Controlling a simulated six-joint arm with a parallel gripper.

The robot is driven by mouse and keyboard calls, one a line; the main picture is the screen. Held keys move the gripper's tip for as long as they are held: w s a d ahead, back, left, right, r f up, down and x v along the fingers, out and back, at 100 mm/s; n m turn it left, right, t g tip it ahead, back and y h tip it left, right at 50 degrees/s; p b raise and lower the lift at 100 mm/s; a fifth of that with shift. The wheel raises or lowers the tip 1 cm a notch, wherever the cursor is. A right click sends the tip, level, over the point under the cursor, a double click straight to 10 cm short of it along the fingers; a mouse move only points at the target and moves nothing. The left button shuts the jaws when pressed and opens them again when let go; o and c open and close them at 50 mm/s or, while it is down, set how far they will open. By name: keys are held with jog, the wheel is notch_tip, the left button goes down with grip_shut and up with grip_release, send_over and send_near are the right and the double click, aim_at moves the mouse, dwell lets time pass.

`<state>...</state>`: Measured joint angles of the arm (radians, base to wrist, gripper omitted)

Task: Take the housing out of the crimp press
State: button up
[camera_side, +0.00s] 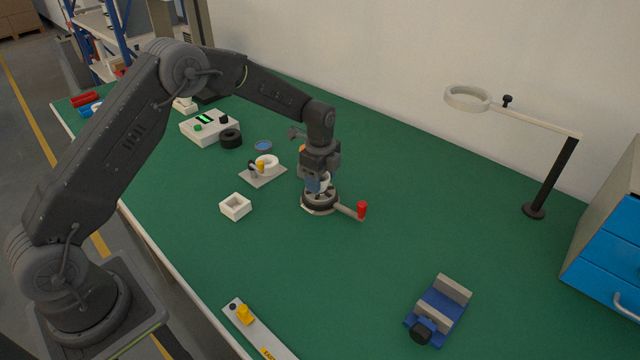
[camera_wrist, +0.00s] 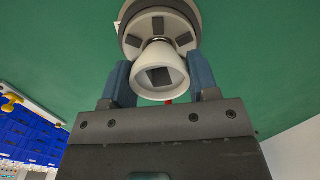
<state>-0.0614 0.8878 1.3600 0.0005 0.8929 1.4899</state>
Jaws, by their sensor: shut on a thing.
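The housing (camera_wrist: 160,72) is a white, cup-shaped piece with a wide open mouth facing the wrist camera. My gripper (camera_wrist: 159,78) has its two blue fingers shut on it from both sides. In the side view my gripper (camera_side: 319,184) points straight down over the crimp press. The crimp press (camera_side: 319,204) is a round grey and dark base with a side lever ending in a red knob (camera_side: 362,209). In the wrist view the press (camera_wrist: 131,40) shows dark jaws around the housing's narrow end. I cannot tell whether that end is inside the press or just above it.
A plate with a white ring and yellow clamp (camera_side: 262,167) stands left of the press. A white square holder (camera_side: 236,206) is at the front left. A blue vise (camera_side: 438,310) stands front right, a ring lamp (camera_side: 467,98) behind.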

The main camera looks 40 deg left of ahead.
jog(key=shift+c, duration=0.4)
jog(key=shift+r, duration=0.1)
jog(key=shift+r, duration=1.4)
jog(key=s+a+r, duration=0.5)
jog(key=a+r, duration=0.5)
jog(key=r, duration=0.2)
jog(key=shift+s+r, duration=0.25)
jog(key=shift+s, duration=0.1)
